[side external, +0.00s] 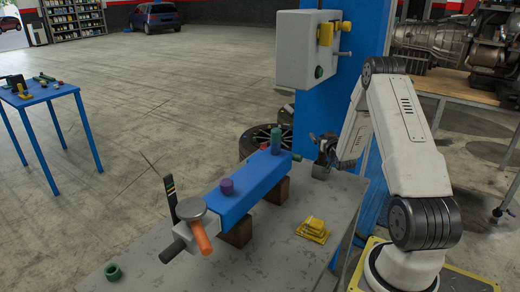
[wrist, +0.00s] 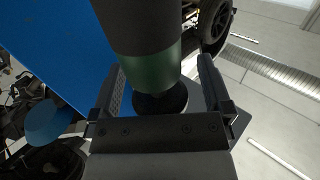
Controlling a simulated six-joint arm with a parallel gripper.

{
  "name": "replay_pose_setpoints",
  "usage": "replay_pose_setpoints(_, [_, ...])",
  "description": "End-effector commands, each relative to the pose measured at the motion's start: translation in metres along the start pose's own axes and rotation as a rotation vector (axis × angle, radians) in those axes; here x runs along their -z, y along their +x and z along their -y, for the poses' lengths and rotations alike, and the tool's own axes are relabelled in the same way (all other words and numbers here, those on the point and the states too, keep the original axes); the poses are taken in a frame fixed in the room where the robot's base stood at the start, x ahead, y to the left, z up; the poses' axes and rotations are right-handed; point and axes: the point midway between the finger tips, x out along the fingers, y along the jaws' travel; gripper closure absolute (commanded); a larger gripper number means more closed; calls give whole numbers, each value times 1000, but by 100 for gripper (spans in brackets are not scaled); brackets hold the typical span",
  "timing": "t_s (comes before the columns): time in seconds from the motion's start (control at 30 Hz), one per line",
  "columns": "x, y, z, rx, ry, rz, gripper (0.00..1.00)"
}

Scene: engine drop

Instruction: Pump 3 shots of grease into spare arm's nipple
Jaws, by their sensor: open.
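A blue bar-shaped arm (side external: 240,188), which looks like the spare arm, lies across wooden blocks on a grey bench. Contact and the nipple cannot be made out.
Yellow blocks (side external: 312,229) and a green ring (side external: 113,271) lie on the bench (side external: 285,262). A blue post with a grey control box (side external: 307,50) stands behind. A blue tool table (side external: 40,92) is at the left. Open floor lies between.

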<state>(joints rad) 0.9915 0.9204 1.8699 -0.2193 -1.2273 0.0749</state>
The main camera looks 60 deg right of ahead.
Motion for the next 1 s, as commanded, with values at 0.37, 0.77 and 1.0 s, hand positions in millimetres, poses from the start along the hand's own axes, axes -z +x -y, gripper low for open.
replay_pose_setpoints(0.37, [0,1,0,0,0,0,0])
replay_pose_setpoints(0.77, [0,1,0,-1,0,0,79])
replay_pose_setpoints(1.0, [1,1,0,0,0,-2,100])
